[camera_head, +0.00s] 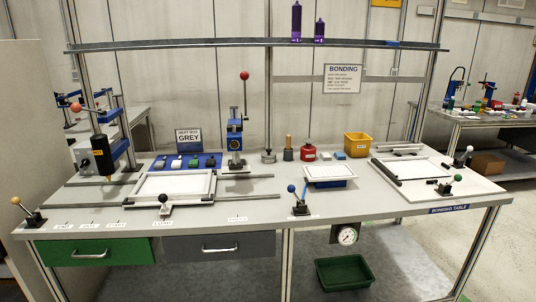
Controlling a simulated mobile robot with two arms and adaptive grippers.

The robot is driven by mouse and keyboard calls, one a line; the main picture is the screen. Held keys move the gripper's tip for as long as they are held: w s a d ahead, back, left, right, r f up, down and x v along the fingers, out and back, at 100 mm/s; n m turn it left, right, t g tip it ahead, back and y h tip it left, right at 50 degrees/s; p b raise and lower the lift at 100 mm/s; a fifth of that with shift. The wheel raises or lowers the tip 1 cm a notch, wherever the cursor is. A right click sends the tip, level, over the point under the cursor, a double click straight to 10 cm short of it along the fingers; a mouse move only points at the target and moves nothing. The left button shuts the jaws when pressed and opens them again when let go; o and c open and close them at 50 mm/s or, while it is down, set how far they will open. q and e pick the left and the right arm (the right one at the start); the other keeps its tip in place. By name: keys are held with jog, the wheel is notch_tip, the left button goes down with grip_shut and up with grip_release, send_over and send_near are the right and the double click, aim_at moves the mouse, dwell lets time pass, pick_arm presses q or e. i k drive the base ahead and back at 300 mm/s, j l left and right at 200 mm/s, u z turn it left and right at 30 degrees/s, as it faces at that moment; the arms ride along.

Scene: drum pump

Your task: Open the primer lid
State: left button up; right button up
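No primer label is readable, so I cannot tell for certain which container is the primer. On the bonding table (235,215) stand a red pot (308,153) with a dark top, a dark jar (288,155) with a brown upright handle, and a small grey pot (268,157) with a knob on top. Their tops appear to be on, but they are small in view. A blue tray with a pale top (330,172) sits in front of them. Neither of my grippers shows in the head view.
A yellow bin (357,145) stands at the back right. A blue press with a red-knobbed lever (236,135) stands at the back. White framed plates (172,186) (413,168) lie left and right. Ball-ended levers line the front edge. A green bin (344,272) is below.

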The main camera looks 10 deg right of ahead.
aim_at(269, 153)
jog(key=i+l, duration=0.3)
jog(key=i, duration=0.25)
jog(key=i+l, duration=0.3)
jog(key=i, duration=0.2)
